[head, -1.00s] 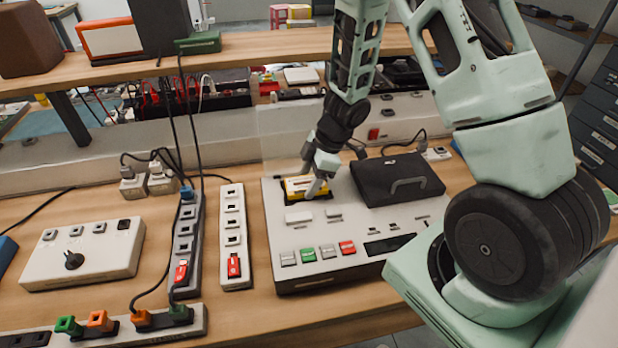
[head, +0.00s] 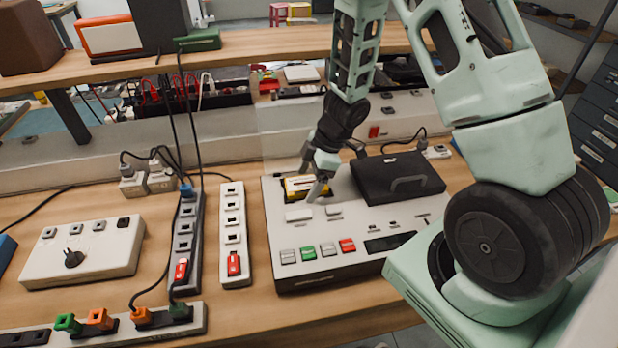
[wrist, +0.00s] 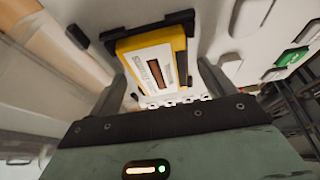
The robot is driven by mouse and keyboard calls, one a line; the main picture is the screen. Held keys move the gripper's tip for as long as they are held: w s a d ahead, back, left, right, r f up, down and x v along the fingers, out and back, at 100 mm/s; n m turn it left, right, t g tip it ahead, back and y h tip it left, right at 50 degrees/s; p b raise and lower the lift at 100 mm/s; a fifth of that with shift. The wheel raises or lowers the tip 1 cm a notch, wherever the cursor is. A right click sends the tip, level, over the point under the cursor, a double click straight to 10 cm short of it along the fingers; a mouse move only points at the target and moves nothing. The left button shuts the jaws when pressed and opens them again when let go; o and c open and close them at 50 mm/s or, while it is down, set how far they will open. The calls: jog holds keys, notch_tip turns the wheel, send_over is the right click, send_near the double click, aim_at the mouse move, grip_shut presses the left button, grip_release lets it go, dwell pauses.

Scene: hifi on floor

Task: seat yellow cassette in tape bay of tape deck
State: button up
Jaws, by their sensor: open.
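The yellow cassette (head: 297,186), with a pale label, lies at the upper left of the white tape deck (head: 345,262). In the wrist view the cassette (wrist: 150,60) sits between black corner pieces of the tape bay (wrist: 112,33) on the deck's face. Whether it lies fully flat there I cannot tell. My gripper (head: 312,182) is just above the cassette, with its fingers apart. In the wrist view the open fingers (wrist: 168,82) stand to either side of the cassette's near end, with a visible gap on the right. The gripper partly hides the cassette in the head view.
A black lidded unit with a handle (head: 397,178) is on the deck's right. Coloured buttons (head: 308,254) line its front. A white power strip (head: 233,215) stands left of the deck, and a shelf (head: 260,45) runs behind. Bare wood shows in front.

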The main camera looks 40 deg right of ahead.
jog(key=w+a+p+v, duration=0.1)
jog(key=p+v, duration=1.2)
jog(key=v, duration=1)
jog(key=shift+a+r, duration=0.35)
jog(key=shift+r, duration=0.05)
dwell(1.1)
